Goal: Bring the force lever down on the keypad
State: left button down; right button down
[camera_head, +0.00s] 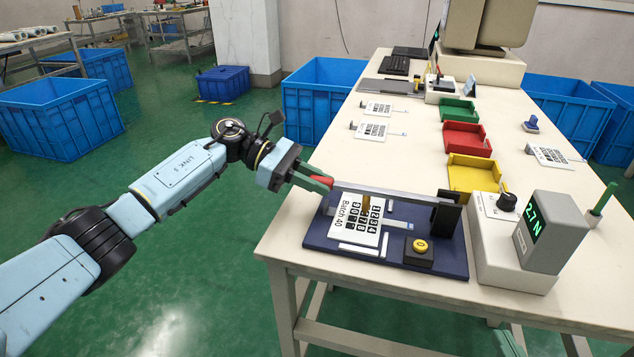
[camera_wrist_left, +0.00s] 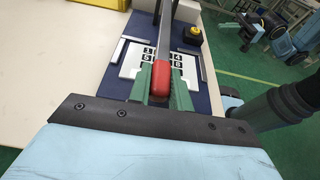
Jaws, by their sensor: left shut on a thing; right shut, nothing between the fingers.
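The force lever (camera_head: 385,193) is a long grey metal bar. It runs from a black post (camera_head: 446,215) on the right to a red handle (camera_head: 322,181). My left gripper (camera_head: 318,183) is shut on that handle; the red handle also shows between its green fingers in the left wrist view (camera_wrist_left: 161,82). The keypad (camera_head: 355,222), a white film marked "Batch 40" with black keys, lies under the bar on a dark blue base (camera_head: 325,240). A brass-coloured tip hangs below the bar over the keys; its exact contact is unclear. My right gripper (camera_head: 509,342) shows only partly at the bottom edge, empty.
A display box (camera_head: 553,231) reads 2.7 N, on a pale unit with a black knob (camera_head: 506,202). A yellow button (camera_head: 420,245) is on the base. Yellow (camera_head: 474,174), red (camera_head: 466,139) and green (camera_head: 458,111) trays stand behind. Other films lie on the table (camera_head: 395,150).

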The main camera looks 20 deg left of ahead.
pick_arm(q)
jog(key=shift+f, duration=0.2)
pick_arm(e)
jog(key=shift+a+r, duration=0.1)
jog(key=shift+r, duration=0.15)
pick_arm(q)
jog(key=shift+f, duration=0.1)
jog(key=c, duration=1.3)
grip_release()
pick_arm(e)
jog(key=shift+w, duration=0.1)
pick_arm(q)
jog(key=shift+a, duration=0.1)
jog(key=shift+a+r, duration=0.3)
jog(key=p+v, duration=0.2)
jog(key=v, duration=1)
jog(key=shift+s+a, duration=0.1)
jog(key=shift+a, duration=0.15)
pick_arm(e)
jog(key=s+d+f+g+h, duration=0.1)
jog(key=s+d+f+g, duration=0.1)
jog(key=s+f+g, duration=0.2)
notch_tip(320, 180, down, 3)
jog(key=shift+d+f+g+h, duration=0.15)
jog(key=shift+d+g+h, duration=0.2)
jog(key=shift+g, duration=0.25)
pick_arm(q)
jog(key=shift+r, duration=0.1)
